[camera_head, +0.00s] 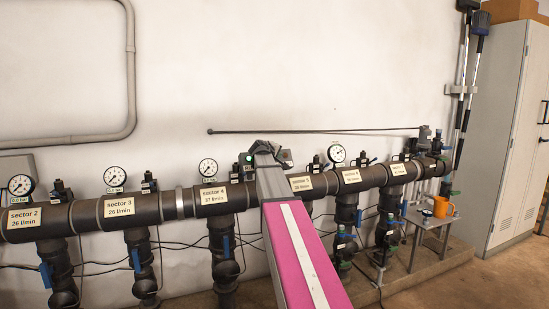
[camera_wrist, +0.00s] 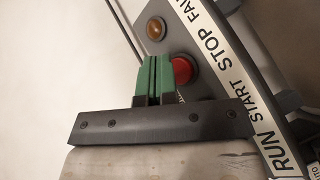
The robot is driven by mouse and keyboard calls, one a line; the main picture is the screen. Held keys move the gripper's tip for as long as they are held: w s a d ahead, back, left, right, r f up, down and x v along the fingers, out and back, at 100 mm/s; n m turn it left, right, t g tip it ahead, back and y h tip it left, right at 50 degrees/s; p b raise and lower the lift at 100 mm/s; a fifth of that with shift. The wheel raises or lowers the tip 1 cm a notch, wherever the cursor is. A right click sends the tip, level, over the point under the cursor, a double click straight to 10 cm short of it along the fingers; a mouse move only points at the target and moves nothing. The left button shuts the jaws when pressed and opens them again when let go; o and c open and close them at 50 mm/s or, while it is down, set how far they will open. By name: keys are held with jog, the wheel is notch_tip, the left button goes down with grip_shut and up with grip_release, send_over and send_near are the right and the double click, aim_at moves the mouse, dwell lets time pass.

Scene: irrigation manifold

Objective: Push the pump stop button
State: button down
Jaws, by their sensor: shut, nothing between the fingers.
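In the wrist view the red stop button (camera_wrist: 183,70) is on a grey control panel (camera_wrist: 208,82), beside the word STOP on a white label strip (camera_wrist: 234,77). My gripper (camera_wrist: 155,60) has its green fingers pressed together, with nothing between them. The fingers are just left of the red button and overlap its left edge in the picture; I cannot tell whether they touch it. In the head view my arm covers most of the panel, and the red button is hidden. A lit green lamp (camera_head: 248,158) shows beside my arm there.
An amber lamp (camera_wrist: 156,28) is on the panel above the fingers. A dark pipe (camera_head: 150,207) with gauges, valves and sector labels runs along the wall. An orange mug (camera_head: 441,207) stands on a small table at the right, near a grey cabinet (camera_head: 503,130).

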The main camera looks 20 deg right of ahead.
jog(key=shift+w+f, duration=0.1)
jog(key=shift+w, duration=0.05)
dwell(0.6)
jog(key=shift+w+f, duration=0.15)
jog(key=shift+w, duration=0.1)
jog(key=shift+w+f, duration=0.25)
jog(key=shift+w, duration=0.25)
dwell(0.9)
jog(key=shift+s+r, duration=0.1)
jog(key=shift+s, duration=0.1)
jog(key=shift+s+r, duration=0.4)
jog(key=shift+s, duration=0.3)
jog(key=s, duration=0.1)
jog(key=s+r, duration=0.1)
jog(key=s, duration=0.1)
jog(key=s+r, duration=0.1)
jog(key=shift+s+d+r, duration=0.1)
jog(key=shift+s+r, duration=0.05)
jog(key=shift+r, duration=0.1)
dwell(0.5)
dwell(0.5)
